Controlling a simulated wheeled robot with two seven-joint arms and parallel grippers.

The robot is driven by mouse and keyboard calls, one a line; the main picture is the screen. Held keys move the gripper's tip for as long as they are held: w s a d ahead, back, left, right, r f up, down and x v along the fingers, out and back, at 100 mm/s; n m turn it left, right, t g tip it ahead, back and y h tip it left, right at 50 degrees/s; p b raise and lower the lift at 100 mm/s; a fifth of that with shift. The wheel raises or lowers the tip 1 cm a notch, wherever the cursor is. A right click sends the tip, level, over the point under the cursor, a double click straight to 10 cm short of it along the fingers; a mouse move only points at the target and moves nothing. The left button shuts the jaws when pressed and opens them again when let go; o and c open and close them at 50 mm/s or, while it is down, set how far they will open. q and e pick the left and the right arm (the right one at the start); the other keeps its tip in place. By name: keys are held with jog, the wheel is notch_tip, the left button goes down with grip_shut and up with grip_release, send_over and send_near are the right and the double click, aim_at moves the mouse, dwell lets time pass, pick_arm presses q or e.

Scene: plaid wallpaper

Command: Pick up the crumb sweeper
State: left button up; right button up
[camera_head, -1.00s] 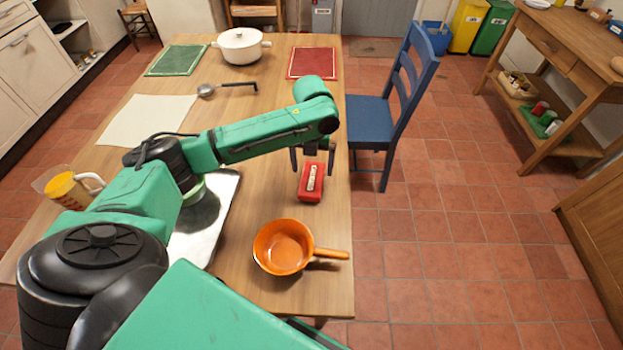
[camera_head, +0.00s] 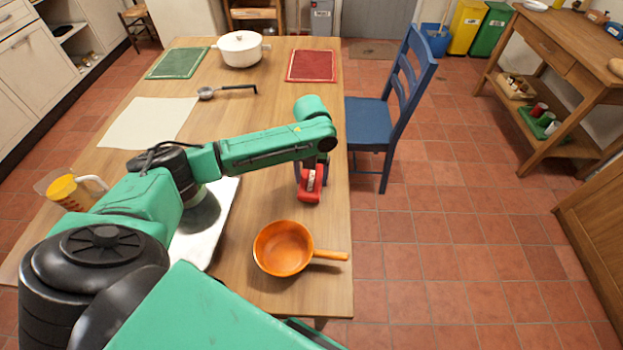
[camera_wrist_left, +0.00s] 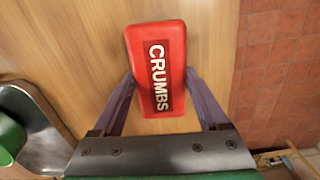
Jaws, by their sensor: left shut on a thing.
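The crumb sweeper is a red block (camera_head: 310,195) with a dark label, near the right edge of the wooden table. In the left wrist view the crumb sweeper (camera_wrist_left: 157,70) shows a label reading "CRUMBS". My left gripper (camera_head: 311,176) is over it, pointing down, with a finger on each side. In the left wrist view the fingers of the left gripper (camera_wrist_left: 158,92) are shut on its sides. I cannot tell whether the sweeper is clear of the table. My right gripper is not in view.
An orange pan (camera_head: 283,248) stands in front of the sweeper on the table (camera_head: 260,215). A silver tray (camera_head: 218,222) lies partly under my left arm. A ladle (camera_head: 207,93), white pot (camera_head: 240,50) and red mat (camera_head: 312,66) are farther back. A blue chair (camera_head: 372,120) stands at the right edge.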

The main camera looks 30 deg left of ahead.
aim_at(312, 179)
pick_arm(q)
notch_tip(312, 179, up, 20)
jog(key=shift+f, duration=0.2)
jog(key=o, duration=0.7)
jog(key=c, duration=0.5)
jog(key=shift+o, duration=0.2)
jog(key=shift+f, duration=0.1)
